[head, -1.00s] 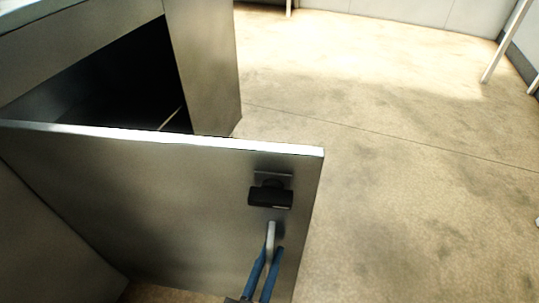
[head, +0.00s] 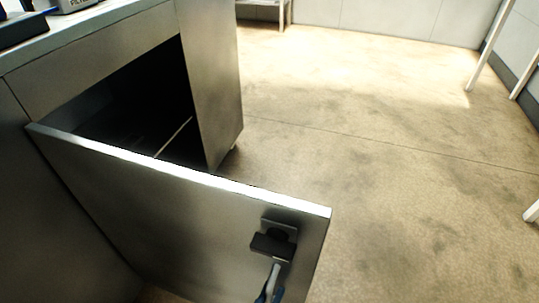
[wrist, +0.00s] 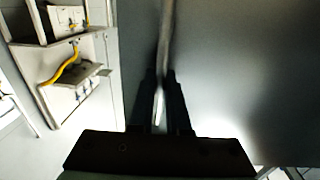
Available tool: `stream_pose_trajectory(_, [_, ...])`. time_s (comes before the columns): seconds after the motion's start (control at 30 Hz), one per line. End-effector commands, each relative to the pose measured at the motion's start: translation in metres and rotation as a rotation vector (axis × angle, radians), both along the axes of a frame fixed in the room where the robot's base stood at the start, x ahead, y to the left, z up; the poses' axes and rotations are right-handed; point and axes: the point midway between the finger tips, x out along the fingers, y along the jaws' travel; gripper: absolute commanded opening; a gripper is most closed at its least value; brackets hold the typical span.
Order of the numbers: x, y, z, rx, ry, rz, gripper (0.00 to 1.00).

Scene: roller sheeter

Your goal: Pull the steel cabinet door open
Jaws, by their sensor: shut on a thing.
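The steel cabinet door (head: 170,215) stands swung out from the cabinet (head: 100,48), with a wide gap showing the dark interior. A black latch (head: 272,245) sits near its free edge, above a pale bar handle (head: 275,271). In the wrist view my gripper (wrist: 162,102) is shut on the handle (wrist: 165,45), one dark finger on each side. The door surface (wrist: 245,70) fills the right of that view.
Open concrete floor (head: 380,150) lies right of the door. White legs (head: 487,45) stand at the far right. Items rest on the cabinet top at upper left. The wrist view shows wall boxes with a yellow cable (wrist: 62,65) at left.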

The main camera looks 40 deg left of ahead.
Motion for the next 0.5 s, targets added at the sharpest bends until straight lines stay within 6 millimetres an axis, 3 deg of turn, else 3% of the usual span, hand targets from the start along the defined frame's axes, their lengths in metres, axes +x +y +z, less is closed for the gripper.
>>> stream_pose_trajectory(0.03, [0.0000,-0.0002,-0.0006,0.000,0.001,0.000,0.00])
stream_pose_trajectory(0.07, [0.0000,-0.0002,-0.0006,0.000,0.001,0.000,0.17])
stream_pose_trajectory(0.23, [0.0000,-0.0001,-0.0006,-0.001,0.001,0.000,0.45])
stream_pose_trajectory(0.5, [0.0000,0.0000,-0.0005,0.000,0.001,0.000,0.45])
